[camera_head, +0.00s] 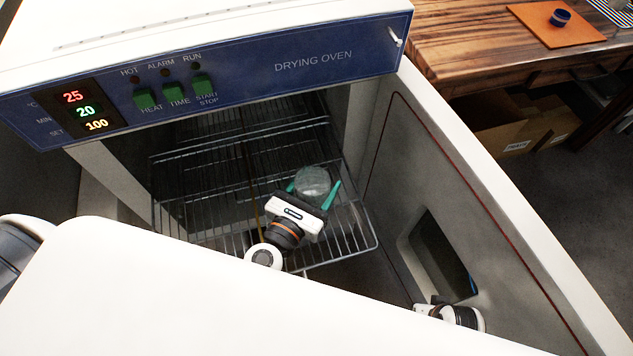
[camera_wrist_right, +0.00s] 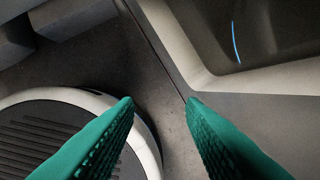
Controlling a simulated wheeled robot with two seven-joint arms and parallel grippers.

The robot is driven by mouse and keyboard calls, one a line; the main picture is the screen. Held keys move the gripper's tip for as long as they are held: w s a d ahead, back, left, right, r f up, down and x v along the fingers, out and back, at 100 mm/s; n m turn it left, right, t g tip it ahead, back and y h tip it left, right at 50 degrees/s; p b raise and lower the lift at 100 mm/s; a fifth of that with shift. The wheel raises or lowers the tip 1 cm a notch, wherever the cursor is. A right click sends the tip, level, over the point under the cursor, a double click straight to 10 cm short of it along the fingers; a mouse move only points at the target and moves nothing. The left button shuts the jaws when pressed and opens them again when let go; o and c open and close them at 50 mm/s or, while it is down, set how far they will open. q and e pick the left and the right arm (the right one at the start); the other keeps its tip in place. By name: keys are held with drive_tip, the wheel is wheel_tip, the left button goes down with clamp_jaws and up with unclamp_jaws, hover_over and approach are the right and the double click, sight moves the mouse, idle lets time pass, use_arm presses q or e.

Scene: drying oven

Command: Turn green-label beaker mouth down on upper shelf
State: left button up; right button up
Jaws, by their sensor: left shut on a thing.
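A clear glass beaker (camera_head: 313,178) is inside the drying oven, between the green fingers of my left gripper (camera_head: 314,185). The gripper is shut on it. The beaker is seen as a round glass outline over the front of the upper wire shelf (camera_head: 350,235). Its label is not visible, and I cannot tell which way its mouth faces or whether it touches the shelf. My right gripper shows in the right wrist view (camera_wrist_right: 161,100). Its green fingers are apart with nothing between them.
The oven's control panel (camera_head: 235,80) overhangs the opening above the shelf. The oven door (camera_head: 400,170) with its recessed window stands open at the right.

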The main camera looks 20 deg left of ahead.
use_arm(q)
drive_tip(key=shift+f+b, duration=0.4)
drive_tip(key=shift+f, duration=0.1)
drive_tip(key=shift+f+b, duration=1.15)
drive_tip(key=shift+f, duration=0.05)
drive_tip(key=shift+f+b, duration=0.55)
drive_tip(key=shift+f, duration=0.25)
use_arm(e)
drive_tip(key=w+v, duration=0.1)
drive_tip(key=v, duration=1.1)
drive_tip(key=shift+w+r+t, duration=0.3)
drive_tip(key=shift+r+t, duration=0.1)
drive_tip(key=shift+r, duration=0.2)
use_arm(q)
drive_tip(key=shift+f+b, duration=0.3)
drive_tip(key=shift+b, duration=0.2)
use_arm(e)
drive_tip(key=shift+d+f, duration=0.1)
drive_tip(key=shift+f, duration=0.15)
use_arm(q)
drive_tip(key=o, duration=1.1)
